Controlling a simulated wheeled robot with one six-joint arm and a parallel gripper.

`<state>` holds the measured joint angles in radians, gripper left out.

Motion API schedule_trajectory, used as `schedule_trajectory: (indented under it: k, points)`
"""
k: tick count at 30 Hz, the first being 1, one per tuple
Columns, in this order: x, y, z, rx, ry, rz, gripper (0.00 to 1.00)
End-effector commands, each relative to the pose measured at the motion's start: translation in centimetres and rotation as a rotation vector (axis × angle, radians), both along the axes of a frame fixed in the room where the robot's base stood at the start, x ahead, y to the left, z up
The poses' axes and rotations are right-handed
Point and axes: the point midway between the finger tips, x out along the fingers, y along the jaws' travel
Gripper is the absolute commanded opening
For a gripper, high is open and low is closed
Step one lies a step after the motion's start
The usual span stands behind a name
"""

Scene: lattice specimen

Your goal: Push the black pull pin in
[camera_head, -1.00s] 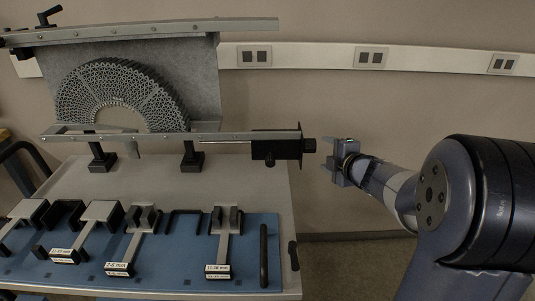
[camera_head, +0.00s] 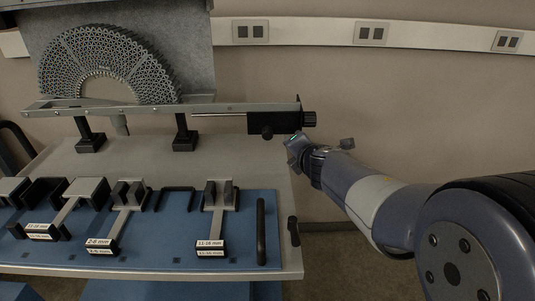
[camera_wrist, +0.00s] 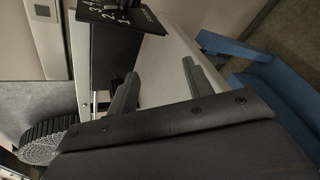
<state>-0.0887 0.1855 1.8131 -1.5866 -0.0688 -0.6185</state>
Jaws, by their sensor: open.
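The black pull pin (camera_head: 267,132) appears as a small round knob on the lower front of a black block (camera_head: 262,122), at the right end of the long metal rail. A larger black knob (camera_head: 309,119) sticks out at the block's right end. My gripper (camera_head: 295,148) is just below and right of the block, apart from the pull pin as far as I can see. In the wrist view my gripper (camera_wrist: 160,70) is open, its two fingers spread with nothing between them. A black plate with white numbers (camera_wrist: 122,15) shows beyond the left finger; the pin is not clear there.
The rail (camera_head: 150,109) carries a fan-shaped lattice specimen (camera_head: 105,60) and stands on black posts. A blue mat (camera_head: 180,250) below holds several labelled clamp pieces. A black handle (camera_head: 293,231) sits at the table's right edge.

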Motion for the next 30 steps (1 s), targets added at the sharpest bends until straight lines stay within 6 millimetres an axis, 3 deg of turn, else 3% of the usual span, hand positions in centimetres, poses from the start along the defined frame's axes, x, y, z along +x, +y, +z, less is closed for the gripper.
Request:
schedule_trajectory:
  k: [1,6,12,18,23,30]
  points:
    - [-0.6,1.3,-1.5,-0.079,-0.034,0.021,0.49]
    - [-2.6,4.1,-1.5,-0.359,-0.173,0.048,0.49]
    - [-5.5,6.6,0.2,-0.611,-0.362,0.039,0.49]
    - [-7.0,7.5,1.7,-0.715,-0.46,0.016,0.49]
    - [-6.2,7.5,2.1,-0.728,-0.469,0.01,0.49]
    - [-2.1,7.4,1.9,-0.727,-0.465,0.009,0.49]
